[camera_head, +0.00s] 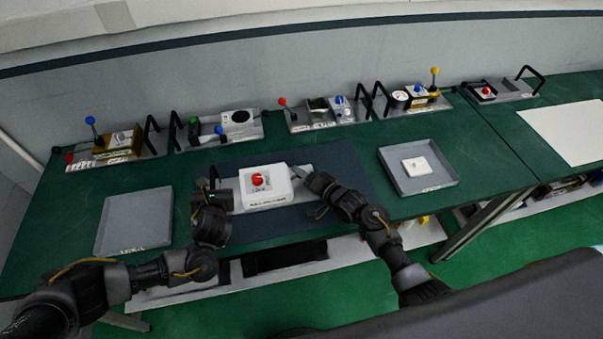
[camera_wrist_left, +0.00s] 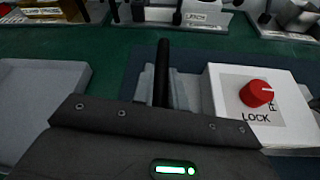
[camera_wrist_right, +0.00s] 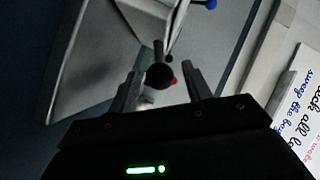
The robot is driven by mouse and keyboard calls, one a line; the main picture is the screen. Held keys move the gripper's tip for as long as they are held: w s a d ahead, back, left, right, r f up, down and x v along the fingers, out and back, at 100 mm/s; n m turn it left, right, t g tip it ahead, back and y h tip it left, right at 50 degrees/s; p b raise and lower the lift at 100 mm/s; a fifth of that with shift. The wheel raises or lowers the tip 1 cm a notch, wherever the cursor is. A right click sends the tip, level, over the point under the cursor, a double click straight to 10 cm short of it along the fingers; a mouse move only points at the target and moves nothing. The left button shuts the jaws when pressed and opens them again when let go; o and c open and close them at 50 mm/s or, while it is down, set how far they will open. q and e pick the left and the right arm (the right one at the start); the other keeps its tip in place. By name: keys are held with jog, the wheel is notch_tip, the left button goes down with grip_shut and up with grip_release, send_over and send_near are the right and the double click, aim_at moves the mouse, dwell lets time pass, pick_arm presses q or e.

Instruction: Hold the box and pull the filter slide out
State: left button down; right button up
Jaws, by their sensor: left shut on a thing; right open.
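A white box (camera_head: 264,197) with a red knob (camera_head: 258,179) stands on a light base plate on the dark blue mat. Its top reads LOCK beside the red knob (camera_wrist_left: 256,93) in the left wrist view. My left gripper (camera_head: 216,184) is at the box's left side, shut on an upright black bar handle (camera_wrist_left: 162,72). My right gripper (camera_head: 303,178) is at the box's right side. In the right wrist view its fingers are open, with a dark round-ended rod (camera_wrist_right: 159,76) between them. I cannot tell whether they touch it. The filter slide is not clearly visible.
A grey empty tray (camera_head: 135,222) lies to the left. A grey tray (camera_head: 450,178) to the right holds a white square part (camera_head: 417,166). Several fixtures with levers and black handles line the back of the green table. The blue mat (camera_head: 345,165) has free room right of the box.

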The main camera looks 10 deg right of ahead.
pick_arm(q)
jog(key=shift+s+f, duration=0.1)
jog(key=shift+f, duration=0.15)
pick_arm(e)
jog(key=shift+w+a+f, duration=0.1)
jog(key=shift+w+a, duration=0.15)
jog(key=shift+w, duration=0.15)
grip_shut()
pick_arm(q)
jog(key=shift+a, duration=0.1)
pick_arm(e)
jog(key=d, duration=1.3)
jog(key=shift+s+f, duration=0.1)
pick_arm(q)
jog(key=shift+a, duration=0.1)
pick_arm(e)
jog(key=shift+d, duration=0.15)
grip_release()
jog(key=shift+s+d, duration=0.1)
jog(key=shift+d, duration=0.05)
jog(key=shift+a, duration=0.2)
